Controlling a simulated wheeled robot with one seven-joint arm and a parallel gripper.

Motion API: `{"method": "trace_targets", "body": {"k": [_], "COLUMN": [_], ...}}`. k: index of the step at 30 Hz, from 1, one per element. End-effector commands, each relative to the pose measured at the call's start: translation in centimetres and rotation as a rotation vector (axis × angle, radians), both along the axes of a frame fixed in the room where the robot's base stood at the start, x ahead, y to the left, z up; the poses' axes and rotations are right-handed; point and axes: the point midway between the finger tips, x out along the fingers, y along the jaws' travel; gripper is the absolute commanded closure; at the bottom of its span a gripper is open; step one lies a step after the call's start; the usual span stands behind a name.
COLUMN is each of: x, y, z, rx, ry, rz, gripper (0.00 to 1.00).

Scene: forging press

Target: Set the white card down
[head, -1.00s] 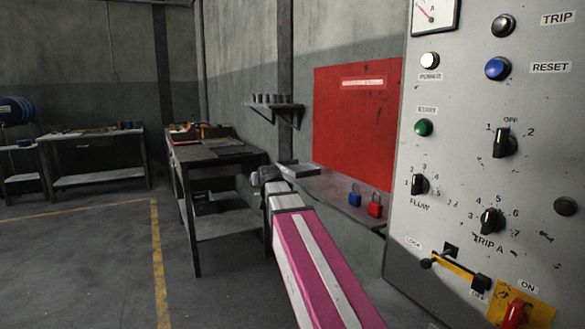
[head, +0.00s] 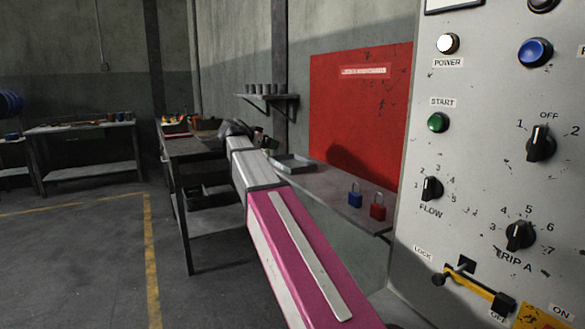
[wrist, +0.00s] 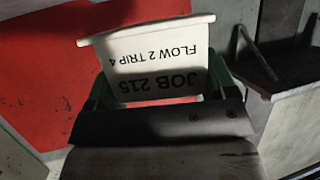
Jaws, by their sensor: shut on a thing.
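The white card (wrist: 150,45) fills the middle of the wrist view, its print "JOB 215" and "FLOW 2 TRIP 4" upside down. My gripper (wrist: 163,85) is shut on it, with green fingers at its two sides. In the head view my gripper (head: 263,142) is small at the far end of my arm, beside a shallow grey tray (head: 294,166) on the bench. The card cannot be made out in the head view. Whether it touches anything below cannot be told.
A grey bench (head: 320,188) runs under a red board (head: 360,125), with a blue padlock (head: 355,200) and a red padlock (head: 377,212) on it. A control panel (head: 475,180) stands at right. A dark worktable (head: 190,147) is at left. A small wall shelf (head: 268,97) holds several cups.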

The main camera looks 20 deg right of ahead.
Motion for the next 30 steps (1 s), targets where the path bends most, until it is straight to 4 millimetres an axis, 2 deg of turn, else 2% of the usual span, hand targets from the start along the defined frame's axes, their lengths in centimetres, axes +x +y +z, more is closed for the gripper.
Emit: {"method": "trace_targets", "body": {"k": [1, 4, 7, 10, 14, 24, 30], "x": [0.2, -0.6, -1.1, -1.3, -1.0, 0.9, 1.6], "y": [0.0, -0.1, -0.1, -0.5, -2.2, -8.6, -10.9], "z": [1.3, 2.8, 3.7, 3.9, 2.8, -1.2, -2.7], "rx": [0.001, 0.001, 0.001, 0.002, 0.001, 0.002, 0.002], "ry": [-0.001, -0.001, 0.001, 0.002, 0.004, 0.004, 0.005], "rz": [-0.059, -0.156, -0.216, -0.245, -0.252, -0.250, -0.248], "gripper": [0.45, 0.45, 0.45, 0.45, 0.45, 0.45, 0.45]}}
